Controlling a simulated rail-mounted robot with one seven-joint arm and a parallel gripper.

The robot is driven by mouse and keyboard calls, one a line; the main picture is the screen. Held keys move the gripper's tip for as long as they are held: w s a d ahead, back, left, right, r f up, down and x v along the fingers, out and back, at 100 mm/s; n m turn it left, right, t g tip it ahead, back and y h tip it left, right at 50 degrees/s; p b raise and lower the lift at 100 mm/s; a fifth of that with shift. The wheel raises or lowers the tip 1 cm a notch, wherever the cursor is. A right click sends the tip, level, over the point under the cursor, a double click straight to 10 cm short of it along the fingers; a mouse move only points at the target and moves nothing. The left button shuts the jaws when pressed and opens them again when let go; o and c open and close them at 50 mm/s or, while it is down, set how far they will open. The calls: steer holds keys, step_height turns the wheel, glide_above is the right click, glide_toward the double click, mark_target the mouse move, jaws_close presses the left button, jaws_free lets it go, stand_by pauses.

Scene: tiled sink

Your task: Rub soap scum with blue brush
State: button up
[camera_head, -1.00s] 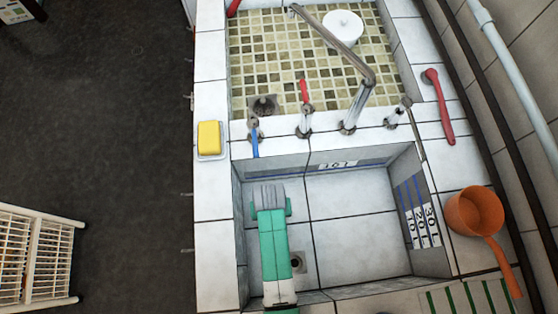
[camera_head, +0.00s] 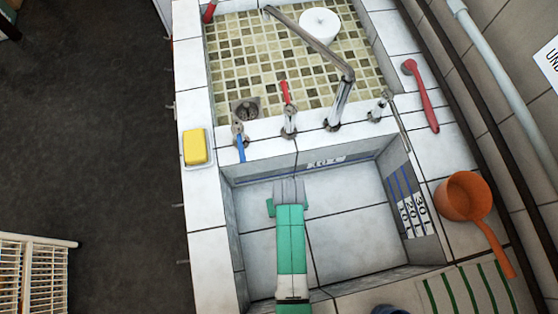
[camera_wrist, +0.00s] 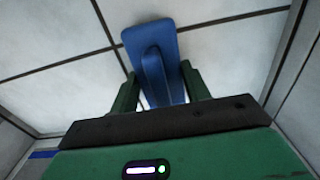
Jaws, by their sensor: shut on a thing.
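The blue brush (camera_wrist: 151,48) shows in the wrist view, its flat blue head spread against pale tiles. My gripper (camera_wrist: 161,86) is shut on the brush's narrower blue part, with a dark green finger on each side. In the head view my gripper (camera_head: 288,196) is inside the lower tiled basin (camera_head: 345,220), towards its left side, and the arm hides the brush there. I cannot make out soap scum in either view, nor tell whether the brush touches the tiles.
A yellow sponge or soap block (camera_head: 195,147) sits on the left ledge. Metal taps (camera_head: 338,105) stand behind the basin. An orange dipper (camera_head: 470,200) and a red brush (camera_head: 423,98) lie on the right ledge. The basin's right side is clear.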

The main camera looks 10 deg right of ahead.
steer(key=shift+d, duration=1.95)
steer(key=shift+a+r+p, duration=0.1)
steer(key=shift+a+p, duration=0.05)
steer(key=shift+p, duration=0.3)
steer(key=shift+a+p, duration=1.15)
steer(key=shift+a, duration=4.25)
steer(key=shift+a+r+p, duration=0.25)
steer(key=shift+p, duration=0.1)
step_height(320, 180, up, 8)
steer(key=p, duration=0.6)
steer(key=shift+f+p, duration=0.2)
steer(key=shift+p, duration=0.2)
